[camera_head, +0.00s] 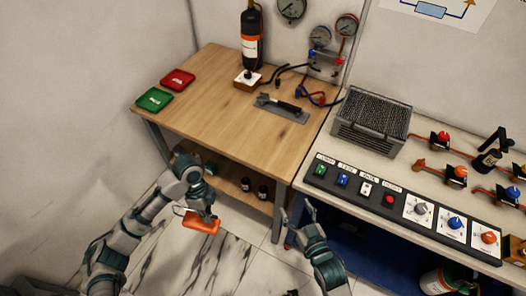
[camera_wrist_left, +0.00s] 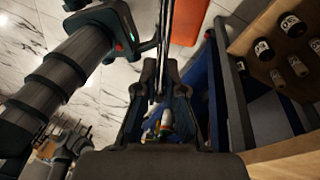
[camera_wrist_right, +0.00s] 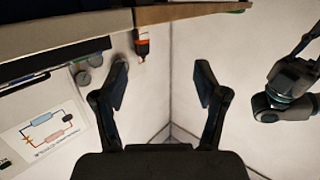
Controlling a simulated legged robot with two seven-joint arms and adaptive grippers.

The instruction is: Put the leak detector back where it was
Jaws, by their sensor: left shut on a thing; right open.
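An orange device (camera_head: 203,222), which I take to be the leak detector, hangs from my left gripper (camera_head: 206,209) above the floor, in front of the wooden bench. In the left wrist view, the jaws (camera_wrist_left: 165,92) are shut on a thin dark part, and the orange body (camera_wrist_left: 188,18) shows beyond it. The jaws hide the grasped part in the head view. My right gripper (camera_head: 298,212) is open and empty near the bench's front right corner. The right wrist view (camera_wrist_right: 161,80) also shows its fingers apart with nothing between them.
The wooden bench (camera_head: 215,105) holds green (camera_head: 154,99) and red (camera_head: 178,79) trays, a black bottle (camera_head: 252,40) and a black-handled tool on a grey mat (camera_head: 290,114). Its front middle is clear. A switch panel (camera_head: 400,205) and metal-mesh box (camera_head: 372,120) stand right.

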